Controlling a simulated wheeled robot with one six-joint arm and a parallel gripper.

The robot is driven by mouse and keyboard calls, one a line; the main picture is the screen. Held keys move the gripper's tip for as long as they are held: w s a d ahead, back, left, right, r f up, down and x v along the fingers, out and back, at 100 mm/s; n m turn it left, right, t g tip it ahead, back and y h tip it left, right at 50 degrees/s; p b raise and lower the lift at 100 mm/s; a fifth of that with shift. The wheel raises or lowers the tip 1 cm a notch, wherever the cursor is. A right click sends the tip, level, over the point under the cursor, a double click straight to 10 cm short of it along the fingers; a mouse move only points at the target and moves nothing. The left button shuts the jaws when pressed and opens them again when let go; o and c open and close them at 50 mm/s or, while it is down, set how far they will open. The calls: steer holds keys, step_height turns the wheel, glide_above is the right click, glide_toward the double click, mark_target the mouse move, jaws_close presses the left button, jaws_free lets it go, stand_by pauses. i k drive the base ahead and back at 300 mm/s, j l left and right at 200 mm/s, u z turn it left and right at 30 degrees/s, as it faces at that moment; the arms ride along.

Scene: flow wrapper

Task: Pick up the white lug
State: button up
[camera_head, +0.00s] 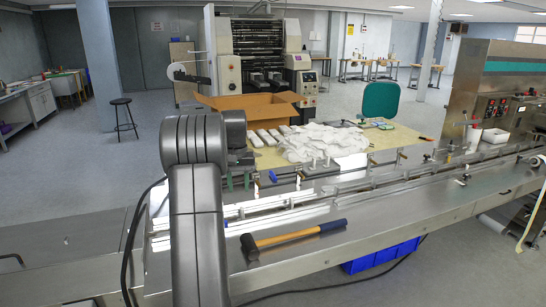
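A small white open-topped tub (495,135) stands at the right, by the control panel of the steel machine. It is the only white container I can make out, and I take it for the white lug. My arm rises in the left foreground and bends at a dark wrist. My gripper (239,181) hangs below the wrist at the near left edge of the wooden table, pointing down. Its two greenish fingers look apart with nothing between them. It is far to the left of the tub. Part of the gripper is hidden behind my arm.
A hammer (293,238) lies on the steel conveyor bed (400,222). A pile of white wrappers (325,143) and an open cardboard box (248,106) are on the wooden table (402,140). A green chair (381,100) stands behind. A blue crate (380,257) is underneath the conveyor.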

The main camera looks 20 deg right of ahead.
mark_target(313, 163)
steer(key=i+l+u, duration=0.15)
steer(key=l, duration=0.5)
steer(key=i+l+u, duration=0.1)
steer(key=l, duration=0.55)
steer(key=i+l+u, duration=0.15)
steer(key=l, duration=0.5)
steer(key=l+u, duration=0.1)
steer(key=l, duration=0.95)
steer(key=i+l, duration=0.1)
steer(key=l, duration=0.3)
